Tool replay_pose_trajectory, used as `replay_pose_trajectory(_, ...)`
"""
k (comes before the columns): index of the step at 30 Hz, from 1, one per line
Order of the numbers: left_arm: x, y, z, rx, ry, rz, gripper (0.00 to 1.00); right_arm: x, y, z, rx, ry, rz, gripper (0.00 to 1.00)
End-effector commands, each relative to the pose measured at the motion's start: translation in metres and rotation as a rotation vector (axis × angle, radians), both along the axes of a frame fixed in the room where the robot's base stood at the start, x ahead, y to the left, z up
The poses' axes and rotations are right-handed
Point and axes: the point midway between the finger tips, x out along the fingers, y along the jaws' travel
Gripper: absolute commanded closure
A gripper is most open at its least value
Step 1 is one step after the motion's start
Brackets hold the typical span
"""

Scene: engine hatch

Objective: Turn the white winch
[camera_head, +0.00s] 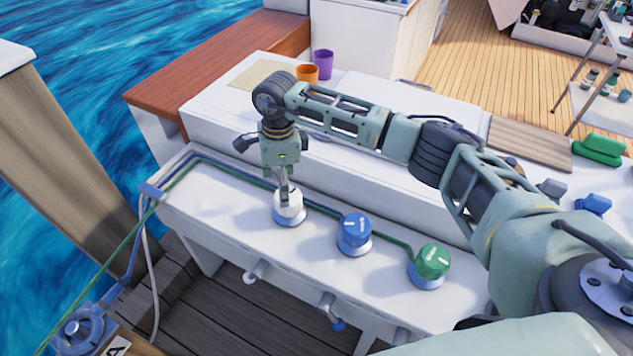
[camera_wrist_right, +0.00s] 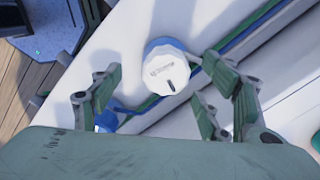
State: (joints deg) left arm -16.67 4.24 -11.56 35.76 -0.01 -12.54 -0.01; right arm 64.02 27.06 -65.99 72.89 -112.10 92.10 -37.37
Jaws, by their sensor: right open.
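The white winch (camera_head: 289,208) stands on the white bench at the left end of a row of winches, partly hidden behind my right gripper in the head view. In the right wrist view the white winch (camera_wrist_right: 168,68) shows its round top with a dark mark, ahead of the fingers. My right gripper (camera_head: 284,196) points down over the white winch. In the right wrist view it (camera_wrist_right: 165,105) is open and empty, with its fingers spread to either side below the winch. Whether a finger touches the winch is not clear. My left gripper is not seen.
A blue winch (camera_head: 354,232) and a green winch (camera_head: 432,262) stand to the right on the same bench. Blue and green ropes (camera_head: 205,160) run along the bench behind them. An orange cup (camera_head: 307,73) and a purple cup (camera_head: 323,63) stand further back.

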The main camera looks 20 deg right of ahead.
Motion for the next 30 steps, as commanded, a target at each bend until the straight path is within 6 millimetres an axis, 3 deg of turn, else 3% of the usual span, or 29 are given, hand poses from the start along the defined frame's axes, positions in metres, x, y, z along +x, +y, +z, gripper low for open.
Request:
replay_pose_trajectory(5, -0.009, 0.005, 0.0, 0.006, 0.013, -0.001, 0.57, 0.004, -0.013, 0.002, -0.064, -0.018, 0.025, 0.3)
replay_pose_trajectory(11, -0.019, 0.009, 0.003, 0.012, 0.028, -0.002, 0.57, 0.003, -0.013, -0.028, -0.062, -0.013, 0.022, 0.3)
replay_pose_trajectory(19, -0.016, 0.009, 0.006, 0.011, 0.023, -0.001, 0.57, 0.003, -0.012, -0.063, -0.059, -0.017, 0.021, 0.3)
replay_pose_trajectory(30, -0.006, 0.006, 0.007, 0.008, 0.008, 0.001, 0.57, 0.004, -0.012, -0.069, -0.059, -0.018, 0.021, 0.31)
